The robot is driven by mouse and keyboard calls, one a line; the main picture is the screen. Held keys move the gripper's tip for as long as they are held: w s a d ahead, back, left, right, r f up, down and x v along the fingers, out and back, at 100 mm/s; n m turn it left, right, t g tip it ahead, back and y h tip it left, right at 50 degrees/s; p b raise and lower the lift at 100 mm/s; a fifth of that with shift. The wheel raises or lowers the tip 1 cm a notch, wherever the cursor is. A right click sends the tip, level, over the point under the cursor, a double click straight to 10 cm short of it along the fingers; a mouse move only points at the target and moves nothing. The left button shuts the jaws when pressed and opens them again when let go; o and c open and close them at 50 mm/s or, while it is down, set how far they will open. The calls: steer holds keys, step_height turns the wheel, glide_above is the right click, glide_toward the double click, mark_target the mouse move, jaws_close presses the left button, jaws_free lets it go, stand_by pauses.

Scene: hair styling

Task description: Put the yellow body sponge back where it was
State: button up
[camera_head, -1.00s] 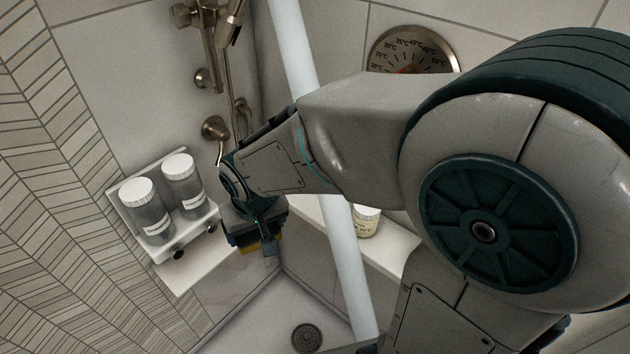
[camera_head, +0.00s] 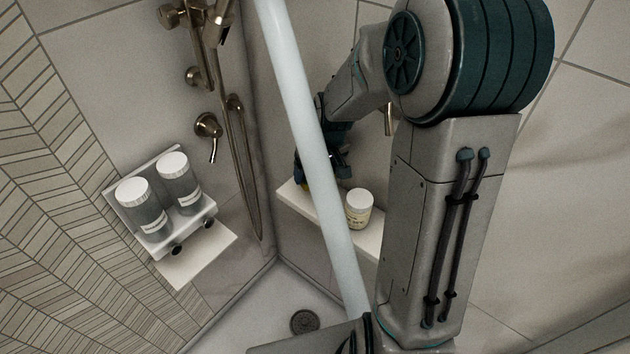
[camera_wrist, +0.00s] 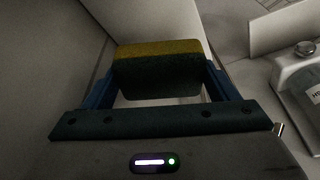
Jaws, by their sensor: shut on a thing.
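The yellow body sponge (camera_wrist: 158,68) has a yellow layer and a dark green layer. My gripper (camera_wrist: 158,80) is shut on it, with one blue finger at each end in the wrist view. In the head view my gripper (camera_head: 322,172) is at the left part of the white ledge (camera_head: 371,244), to the left of a white-lidded jar (camera_head: 358,208). Only a small yellow patch of the sponge (camera_head: 306,187) shows there; a white pole partly covers the gripper. I cannot tell whether the sponge touches the ledge.
The white pole (camera_head: 310,140) crosses in front of the ledge. A wall rack (camera_head: 190,230) with two grey bottles and a lower white shelf (camera_head: 200,258) is at left. Shower fittings (camera_head: 208,125) and a hose hang behind. A drain (camera_head: 304,321) is in the floor.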

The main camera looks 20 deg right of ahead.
mark_target(317, 195)
steer(key=shift+x, duration=0.9)
steer(key=f, duration=0.3)
steer(key=shift+s+a+f, duration=0.1)
steer(key=shift+s+a, duration=0.15)
steer(key=shift+s, duration=0.1)
steer(key=shift+w+d+f, duration=0.1)
steer(key=shift+d+f, duration=0.05)
steer(key=shift+f, duration=0.05)
steer(key=shift+f, duration=0.15)
steer(key=shift+d+f+b, duration=0.1)
steer(key=shift+f+b, duration=0.05)
steer(key=shift+b, duration=0.15)
steer(key=o, duration=0.6)
steer(key=shift+w, duration=0.1)
